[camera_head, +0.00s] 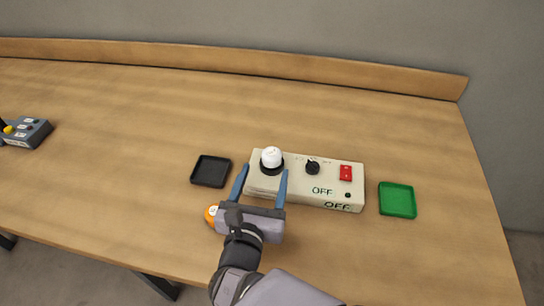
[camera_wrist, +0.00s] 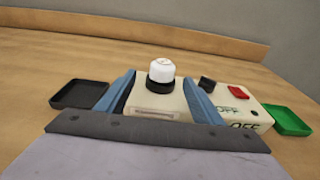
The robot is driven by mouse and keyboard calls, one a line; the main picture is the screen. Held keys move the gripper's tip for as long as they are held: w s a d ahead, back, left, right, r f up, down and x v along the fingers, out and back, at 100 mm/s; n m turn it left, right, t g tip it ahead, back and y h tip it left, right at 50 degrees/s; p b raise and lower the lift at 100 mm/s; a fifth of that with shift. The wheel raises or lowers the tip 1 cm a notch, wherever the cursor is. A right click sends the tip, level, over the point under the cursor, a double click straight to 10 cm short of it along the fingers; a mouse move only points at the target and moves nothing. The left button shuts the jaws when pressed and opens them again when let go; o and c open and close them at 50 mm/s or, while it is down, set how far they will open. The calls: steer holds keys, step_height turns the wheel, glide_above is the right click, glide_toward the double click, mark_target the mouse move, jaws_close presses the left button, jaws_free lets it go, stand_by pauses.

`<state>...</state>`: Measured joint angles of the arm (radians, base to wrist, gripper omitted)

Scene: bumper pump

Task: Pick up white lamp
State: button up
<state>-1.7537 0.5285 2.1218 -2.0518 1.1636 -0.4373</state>
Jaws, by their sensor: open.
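The white lamp (camera_head: 271,157) stands upright in a black socket at the left end of a cream control box (camera_head: 308,197). It also shows in the wrist view as a white lamp (camera_wrist: 161,71) on its black base. My gripper (camera_head: 264,170) is open, with its two blue fingers spread and pointing toward the lamp from the front. In the wrist view the lamp lies between the fingers of my gripper (camera_wrist: 158,88) but beyond them, and I see no contact. The lower front of the box is partly hidden by my gripper.
The box also carries a black knob (camera_head: 312,167), a red switch (camera_head: 345,173) and "OFF" labels. A black tray (camera_head: 211,171) lies left of it, a green tray (camera_head: 397,200) right. An orange-rimmed object (camera_head: 211,214) is beside my gripper. A grey box (camera_head: 27,133) sits far left.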

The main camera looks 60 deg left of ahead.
mark_target(270, 164)
steer(key=shift+w+p+x, duration=0.2)
steer(key=shift+p+x, duration=0.6)
steer(key=shift+x, duration=1.2)
steer(key=shift+w+a+f, duration=0.1)
steer(key=shift+w+a, duration=0.25)
steer(key=shift+w, duration=0.15)
steer(key=c, duration=1.3)
steer(key=shift+r+b, duration=0.4)
steer(key=shift+r, duration=4.65)
